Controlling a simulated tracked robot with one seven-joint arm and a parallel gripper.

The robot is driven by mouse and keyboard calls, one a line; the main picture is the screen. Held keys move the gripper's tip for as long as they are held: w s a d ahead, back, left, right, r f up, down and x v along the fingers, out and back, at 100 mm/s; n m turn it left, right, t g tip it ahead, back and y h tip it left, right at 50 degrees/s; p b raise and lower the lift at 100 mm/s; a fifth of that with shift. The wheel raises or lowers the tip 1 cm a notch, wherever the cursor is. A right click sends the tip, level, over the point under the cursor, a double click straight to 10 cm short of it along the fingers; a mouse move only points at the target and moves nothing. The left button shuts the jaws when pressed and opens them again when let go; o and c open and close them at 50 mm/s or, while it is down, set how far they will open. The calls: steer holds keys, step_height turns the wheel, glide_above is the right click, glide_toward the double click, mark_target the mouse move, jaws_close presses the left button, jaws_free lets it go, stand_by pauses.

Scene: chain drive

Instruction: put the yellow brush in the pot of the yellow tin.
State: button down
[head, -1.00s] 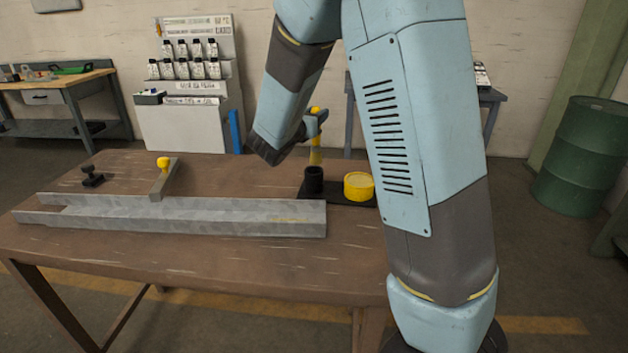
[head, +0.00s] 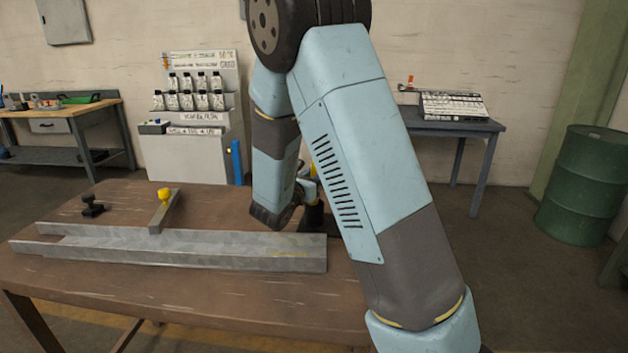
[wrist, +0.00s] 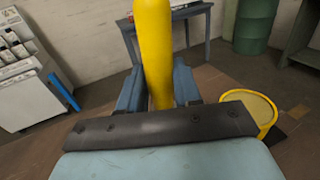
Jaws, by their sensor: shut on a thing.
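My gripper (wrist: 158,88) is shut on the yellow brush (wrist: 153,40), which stands roughly upright between the blue fingers in the wrist view. In the head view my arm hides most of the gripper (head: 308,188), and only a sliver of yellow shows. A dark pot (head: 313,217) shows just below the gripper, partly hidden by my arm. I cannot tell whether the brush's lower end is inside it. The round yellow tin (wrist: 258,108) is right of my gripper in the wrist view, partly covered by my wrist; in the head view my arm hides it.
Long grey metal channels (head: 180,250) lie along the front of the brown table (head: 200,305). A grey bar with a yellow knob (head: 165,195) and a small black part (head: 92,207) are at the left. A green barrel (head: 582,185) stands on the floor at right.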

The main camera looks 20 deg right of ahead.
steer(key=shift+s+f, duration=0.1)
steer(key=shift+f, duration=0.65)
steer(key=c, duration=1.1)
jaws_free()
steer(key=o, duration=0.3)
steer(key=shift+r, duration=0.2)
